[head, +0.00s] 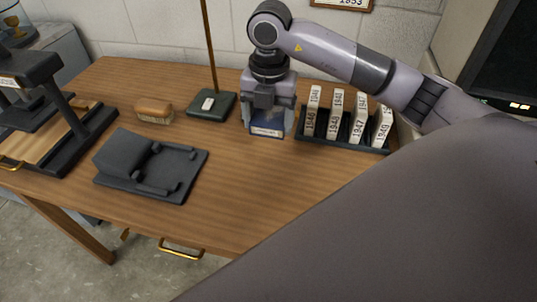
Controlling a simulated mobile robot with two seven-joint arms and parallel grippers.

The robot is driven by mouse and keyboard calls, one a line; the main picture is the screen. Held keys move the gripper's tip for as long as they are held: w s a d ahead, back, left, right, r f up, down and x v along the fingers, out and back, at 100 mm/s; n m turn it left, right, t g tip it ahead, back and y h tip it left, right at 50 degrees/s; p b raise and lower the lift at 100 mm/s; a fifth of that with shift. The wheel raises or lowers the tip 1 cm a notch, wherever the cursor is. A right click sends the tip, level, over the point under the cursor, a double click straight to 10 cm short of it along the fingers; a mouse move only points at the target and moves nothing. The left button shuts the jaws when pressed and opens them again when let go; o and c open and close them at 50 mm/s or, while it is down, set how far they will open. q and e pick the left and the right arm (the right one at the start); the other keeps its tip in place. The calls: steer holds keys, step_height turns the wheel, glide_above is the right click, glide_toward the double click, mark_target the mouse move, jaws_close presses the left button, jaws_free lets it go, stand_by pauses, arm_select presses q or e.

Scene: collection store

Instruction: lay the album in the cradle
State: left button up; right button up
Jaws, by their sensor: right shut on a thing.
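My right gripper (269,122) points down over the back middle of the table and is shut on a dark blue album (267,130) with a pale label. The gripper covers the album's upper part, and I cannot tell whether its lower edge touches the table. The dark grey cradle (190,187) lies on the table to the left and nearer the front. It has a raised sloping rest on its left side and small ledges on its flat base. Nothing lies in it. My left gripper is not in view.
A black rack (345,142) with several year-labelled white boxes stands right of the gripper. A dark stand base with a pole (210,106) and a brown brush-like block (154,111) stand behind the cradle. A black press-like frame (75,150) is at left. The table (235,200) is clear between cradle and gripper.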

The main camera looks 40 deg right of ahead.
mark_target(268, 166)
step_height(268, 166, down, 11)
steer(key=shift+f, duration=0.2)
steer(key=shift+f, duration=0.15)
steer(key=o, duration=1.7)
steer(key=shift+c, duration=0.2)
